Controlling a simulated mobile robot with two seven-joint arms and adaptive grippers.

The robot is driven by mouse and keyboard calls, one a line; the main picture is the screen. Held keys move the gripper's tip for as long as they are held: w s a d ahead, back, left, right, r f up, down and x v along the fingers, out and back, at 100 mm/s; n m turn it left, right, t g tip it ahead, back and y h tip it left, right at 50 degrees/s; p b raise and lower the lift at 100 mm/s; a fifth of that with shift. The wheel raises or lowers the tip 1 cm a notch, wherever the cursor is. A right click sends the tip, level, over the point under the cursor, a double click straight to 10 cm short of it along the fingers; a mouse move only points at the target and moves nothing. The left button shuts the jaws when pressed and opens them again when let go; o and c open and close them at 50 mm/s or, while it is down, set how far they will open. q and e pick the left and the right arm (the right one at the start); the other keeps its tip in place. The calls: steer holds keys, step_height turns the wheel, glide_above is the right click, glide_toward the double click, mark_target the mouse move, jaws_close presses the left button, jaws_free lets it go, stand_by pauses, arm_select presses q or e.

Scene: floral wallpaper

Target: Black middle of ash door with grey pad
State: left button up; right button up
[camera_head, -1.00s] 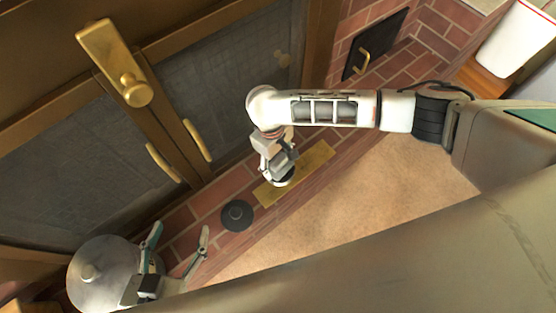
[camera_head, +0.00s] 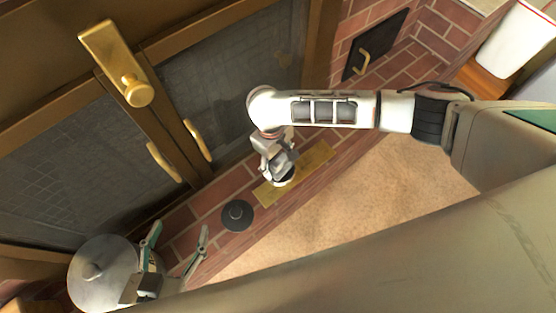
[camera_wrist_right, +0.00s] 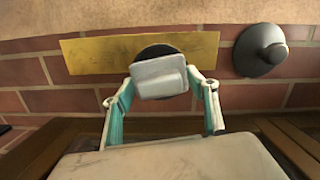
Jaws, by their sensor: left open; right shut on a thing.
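My right gripper (camera_head: 281,172) is shut on a light grey pad (camera_wrist_right: 160,76), which sits between its two fingers in the right wrist view. A dark round piece (camera_wrist_right: 158,52) shows behind the pad, over the brass plate (camera_wrist_right: 90,55); I cannot tell whether it belongs to the pad or touches the plate. The brass plate (camera_head: 316,156) lies along the brick ledge in the head view. A small black door (camera_head: 372,48) with a brass handle, possibly the ash door, is at the upper right, away from both grippers. My left gripper (camera_head: 180,232) is open and empty at the lower left.
A black disc with a knob (camera_head: 237,215) lies on the brick beside the brass plate; it also shows in the right wrist view (camera_wrist_right: 262,50). Large glazed doors with brass handles (camera_head: 198,141) stand behind. A white bin (camera_head: 515,40) is at the far right.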

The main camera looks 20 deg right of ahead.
mark_target(280, 160)
arm_select(q)
steer(key=shift+f, duration=0.1)
arm_select(e)
steer(key=shift+s+f, duration=0.25)
steer(key=shift+f, duration=0.05)
steer(key=shift+w+r+p, duration=0.25)
steer(key=shift+r+p, duration=0.3)
steer(key=shift+r, duration=0.3)
steer(key=shift+r+p, duration=0.7)
steer(key=shift+r, duration=0.2)
steer(key=shift+r+p, duration=1.6)
steer(key=shift+r, duration=0.4)
arm_select(q)
steer(key=w+r+t, duration=0.2)
steer(key=w+r, duration=0.2)
steer(key=r, duration=0.8)
steer(key=shift+w+r, duration=0.15)
steer(key=shift+w, duration=0.05)
